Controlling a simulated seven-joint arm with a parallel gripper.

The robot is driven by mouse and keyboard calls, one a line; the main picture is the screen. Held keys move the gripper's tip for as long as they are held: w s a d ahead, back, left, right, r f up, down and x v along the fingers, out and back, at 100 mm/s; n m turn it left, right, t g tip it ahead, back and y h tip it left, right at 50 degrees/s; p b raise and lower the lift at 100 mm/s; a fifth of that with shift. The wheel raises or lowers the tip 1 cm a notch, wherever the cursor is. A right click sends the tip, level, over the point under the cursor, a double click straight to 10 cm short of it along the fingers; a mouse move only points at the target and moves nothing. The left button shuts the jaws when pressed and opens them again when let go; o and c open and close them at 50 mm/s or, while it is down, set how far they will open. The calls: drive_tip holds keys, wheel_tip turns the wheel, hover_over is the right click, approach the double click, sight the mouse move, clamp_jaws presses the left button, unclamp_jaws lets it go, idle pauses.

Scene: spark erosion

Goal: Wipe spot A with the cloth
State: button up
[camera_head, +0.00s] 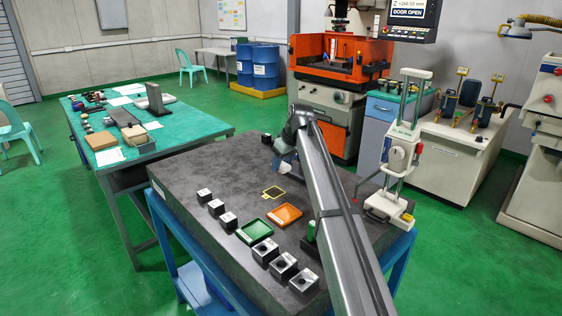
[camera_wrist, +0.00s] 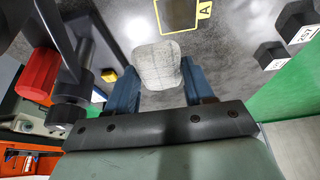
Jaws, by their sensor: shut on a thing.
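Spot A (camera_head: 273,193) is a dark patch inside a yellow square outline on the dark grey stone table. In the wrist view, spot A (camera_wrist: 178,14) is at the top edge, with a yellow label "A" at its right. My gripper (camera_wrist: 160,84) has two blue fingers shut on a pale grey-white cloth (camera_wrist: 157,64). The cloth bulges out beyond the fingertips, just short of the spot in the picture. In the head view the cloth (camera_head: 284,169) shows small and pale below my wrist, behind the spot. I cannot tell whether it touches the table.
An orange tray (camera_head: 285,216), a green tray (camera_head: 254,232) and several metal blocks (camera_head: 204,196) stand on the stone table (camera_head: 180,166). A tall white instrument (camera_head: 400,155) stands at the right. In the wrist view, a red and black fixture (camera_wrist: 70,95) is close on the left.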

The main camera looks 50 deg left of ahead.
sight(280, 187)
drive_tip(key=shift+f, duration=3.65)
drive_tip(key=shift+s+f, duration=0.15)
drive_tip(key=shift+s, duration=0.15)
drive_tip(key=shift+s+f, duration=0.15)
drive_tip(key=shift+s, duration=2.9)
drive_tip(key=shift+w, duration=3.5)
drive_tip(key=shift+s+r, duration=0.2)
drive_tip(key=shift+r, duration=3.85)
